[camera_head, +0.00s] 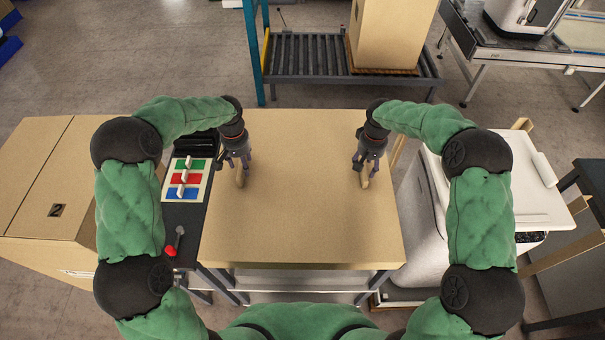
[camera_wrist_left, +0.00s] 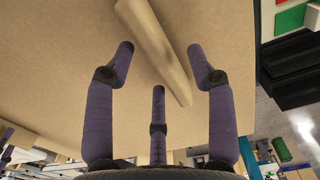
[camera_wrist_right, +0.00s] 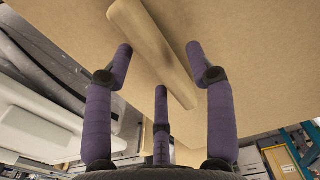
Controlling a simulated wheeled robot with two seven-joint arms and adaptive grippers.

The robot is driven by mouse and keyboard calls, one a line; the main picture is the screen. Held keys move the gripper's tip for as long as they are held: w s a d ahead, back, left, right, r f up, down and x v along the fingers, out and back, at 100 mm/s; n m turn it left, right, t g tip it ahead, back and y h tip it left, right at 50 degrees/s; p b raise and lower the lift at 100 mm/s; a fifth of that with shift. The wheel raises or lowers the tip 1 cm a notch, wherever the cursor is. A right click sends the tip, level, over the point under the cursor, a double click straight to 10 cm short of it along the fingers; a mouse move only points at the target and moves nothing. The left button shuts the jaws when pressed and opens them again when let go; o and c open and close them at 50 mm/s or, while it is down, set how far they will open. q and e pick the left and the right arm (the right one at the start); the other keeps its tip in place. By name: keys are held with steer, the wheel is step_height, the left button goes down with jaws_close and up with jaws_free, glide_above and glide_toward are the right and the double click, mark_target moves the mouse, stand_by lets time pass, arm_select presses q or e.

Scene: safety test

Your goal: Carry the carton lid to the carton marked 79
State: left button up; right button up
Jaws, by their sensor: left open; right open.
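The carton lid (camera_head: 300,215) is a flat brown board lying on a stand in front of me, with two raised bar handles. My left gripper (camera_head: 238,165) is open above the left handle (camera_wrist_left: 155,48), whose bar runs between its spread purple fingers. My right gripper (camera_head: 366,164) is open above the right handle (camera_wrist_right: 155,48) in the same way. Neither shows a closed grip. A brown carton (camera_head: 40,185) at the far left bears a dark label reading "2". I see no carton marked 79.
A black-topped side panel with coloured switches (camera_head: 185,178) and a red-tipped lever adjoins the lid's left edge. A roller conveyor (camera_head: 310,55) behind carries a tall brown box (camera_head: 388,28). A white machine (camera_head: 480,190) stands close on the right. Floor shows between lid and conveyor.

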arm_select(q)
steer(key=shift+f, duration=0.85)
arm_select(e)
steer(key=shift+f, duration=0.85)
arm_select(q)
jaws_close()
arm_select(e)
jaws_close()
